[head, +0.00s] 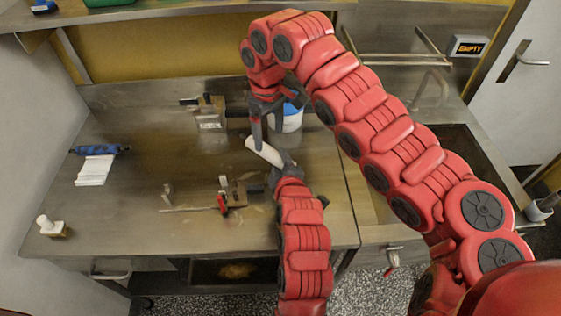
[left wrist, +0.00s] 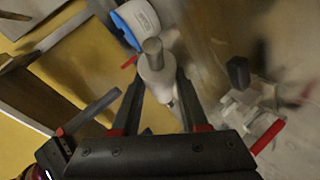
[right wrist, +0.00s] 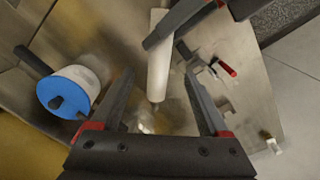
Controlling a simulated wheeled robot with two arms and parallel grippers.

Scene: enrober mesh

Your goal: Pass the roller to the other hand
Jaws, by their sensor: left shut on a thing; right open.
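The roller (head: 263,152) is a white cylinder held tilted above the steel table. My left gripper (head: 281,166) is shut on it at its lower right end in the head view. In the left wrist view the roller (left wrist: 157,78) points away end-on between my left fingers (left wrist: 158,98). My right gripper (head: 265,125) is open just above the roller's upper left end.
A white and blue tub (head: 292,117) stands just behind the grippers. A red-handled clamp (head: 222,203) and small metal parts lie on the table (head: 130,215). A blue roll (head: 100,150) and a white-knobbed block (head: 52,226) are at the left. A shelf (head: 150,12) hangs above.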

